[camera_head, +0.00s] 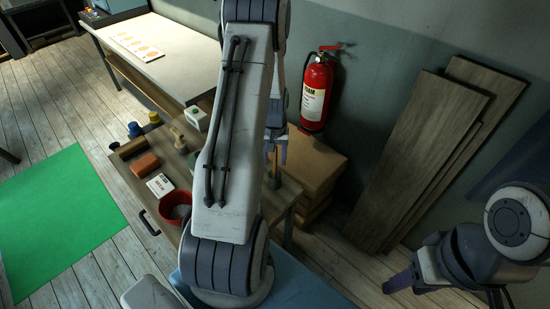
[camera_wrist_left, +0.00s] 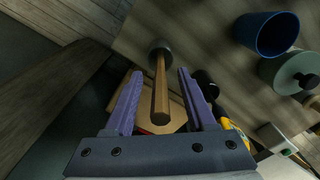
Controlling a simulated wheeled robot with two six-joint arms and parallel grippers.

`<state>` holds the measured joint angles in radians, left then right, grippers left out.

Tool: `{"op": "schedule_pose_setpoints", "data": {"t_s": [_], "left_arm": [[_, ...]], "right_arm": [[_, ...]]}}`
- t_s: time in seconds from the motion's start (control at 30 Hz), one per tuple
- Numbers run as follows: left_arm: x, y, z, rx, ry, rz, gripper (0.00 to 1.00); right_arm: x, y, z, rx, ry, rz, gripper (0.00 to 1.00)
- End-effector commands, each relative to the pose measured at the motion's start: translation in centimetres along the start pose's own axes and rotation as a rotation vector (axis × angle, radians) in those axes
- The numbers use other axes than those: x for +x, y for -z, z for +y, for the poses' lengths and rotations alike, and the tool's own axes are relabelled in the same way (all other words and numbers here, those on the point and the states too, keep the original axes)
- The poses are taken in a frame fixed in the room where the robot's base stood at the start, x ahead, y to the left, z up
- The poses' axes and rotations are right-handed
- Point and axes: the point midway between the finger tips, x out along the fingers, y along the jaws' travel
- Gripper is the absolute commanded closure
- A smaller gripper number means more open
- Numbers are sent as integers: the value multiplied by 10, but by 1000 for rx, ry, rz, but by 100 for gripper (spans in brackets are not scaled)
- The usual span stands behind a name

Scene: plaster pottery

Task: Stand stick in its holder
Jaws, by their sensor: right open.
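A wooden stick (camera_wrist_left: 161,90) shows in the left wrist view, its near end toward the camera and its far end at a round grey piece (camera_wrist_left: 160,47). I cannot tell whether that piece is its head or a holder. My left gripper (camera_wrist_left: 160,88) is open, with its purple fingers either side of the stick and gaps between. In the head view, my left gripper (camera_head: 276,152) is partly hidden behind my own arm, over the table's far right end. My right gripper (camera_head: 402,282) is low at the right, away from the table.
In the left wrist view, a blue cup (camera_wrist_left: 268,34) and a pale jar with a dark knob (camera_wrist_left: 291,72) stand right of the stick. In the head view, a red bowl (camera_head: 175,206) and a brown block (camera_head: 145,165) are on the table. Cardboard boxes (camera_head: 312,164) stand beyond, below a fire extinguisher (camera_head: 315,92).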

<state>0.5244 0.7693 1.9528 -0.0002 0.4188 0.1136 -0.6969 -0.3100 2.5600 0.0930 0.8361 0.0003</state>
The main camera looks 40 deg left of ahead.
Motion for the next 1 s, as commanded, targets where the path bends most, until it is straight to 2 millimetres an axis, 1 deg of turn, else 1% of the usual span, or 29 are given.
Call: {"op": "schedule_pose_setpoints", "data": {"t_s": [0.17, 0.27, 0.37, 0.6, 0.7, 0.83, 1.0], "left_arm": [[-1, 0, 0, 0, 0, 0, 44], [-6, 1, 0, 0, 0, 3, 44], [-20, 2, 0, 0, -1, 6, 44], [-68, 2, 0, 0, -1, 7, 44], [-85, 1, 0, 0, -1, 5, 44], [-99, 1, 0, 0, 0, 3, 44], [-105, 0, 0, 0, 0, 0, 44]], "right_arm": [[0, 0, 0, 0, 0, 0, 50], [3, 0, 0, 0, 0, 0, 50], [8, 0, 1, 1, 0, 0, 50], [21, -1, 2, 3, 0, 0, 50], [24, -1, 2, 3, 0, 0, 50], [26, -1, 2, 3, 0, 0, 50], [26, -1, 2, 2, 0, 0, 50]]}}
